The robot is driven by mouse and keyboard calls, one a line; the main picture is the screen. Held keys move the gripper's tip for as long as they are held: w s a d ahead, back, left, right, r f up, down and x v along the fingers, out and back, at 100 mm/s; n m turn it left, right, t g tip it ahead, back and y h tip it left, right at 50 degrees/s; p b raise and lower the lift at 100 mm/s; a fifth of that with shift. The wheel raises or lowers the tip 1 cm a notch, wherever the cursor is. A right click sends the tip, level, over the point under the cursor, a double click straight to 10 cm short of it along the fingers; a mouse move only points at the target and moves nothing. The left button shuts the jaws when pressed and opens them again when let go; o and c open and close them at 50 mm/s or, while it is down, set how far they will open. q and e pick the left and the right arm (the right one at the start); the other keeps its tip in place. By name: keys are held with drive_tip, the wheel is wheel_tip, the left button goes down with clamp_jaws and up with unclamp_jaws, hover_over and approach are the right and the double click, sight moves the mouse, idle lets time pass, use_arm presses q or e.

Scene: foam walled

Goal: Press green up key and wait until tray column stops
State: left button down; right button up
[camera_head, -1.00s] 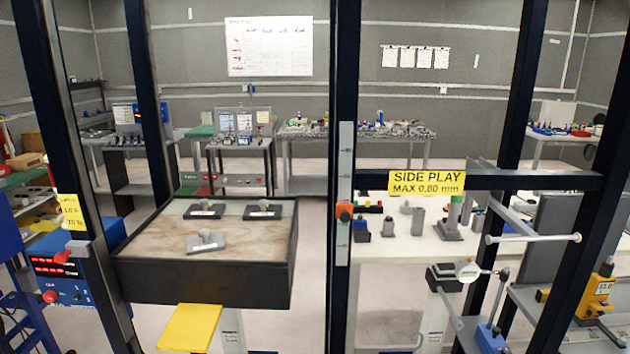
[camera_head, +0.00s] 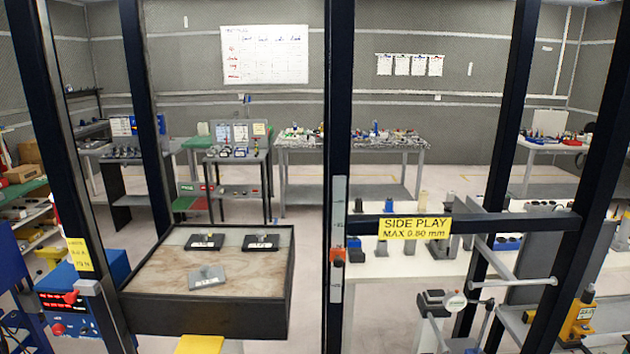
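The tray (camera_head: 140,311) has a dark rim and a mottled tan floor. It stands at lower left, level, with three small grey pieces on black or grey bases (camera_head: 207,278) on it. Its column below is mostly hidden or out of frame. I cannot make out a green up key for certain. A small green panel (camera_head: 188,189) beside a red one (camera_head: 214,188) shows under a rear table, too small to read. A blue box (camera_head: 66,305) with red displays and red knobs is at far left. Neither gripper is in view.
A scale with an orange slider (camera_head: 338,257) is on the middle post. A yellow piece (camera_head: 200,345) is below the tray. A white table stands at right.

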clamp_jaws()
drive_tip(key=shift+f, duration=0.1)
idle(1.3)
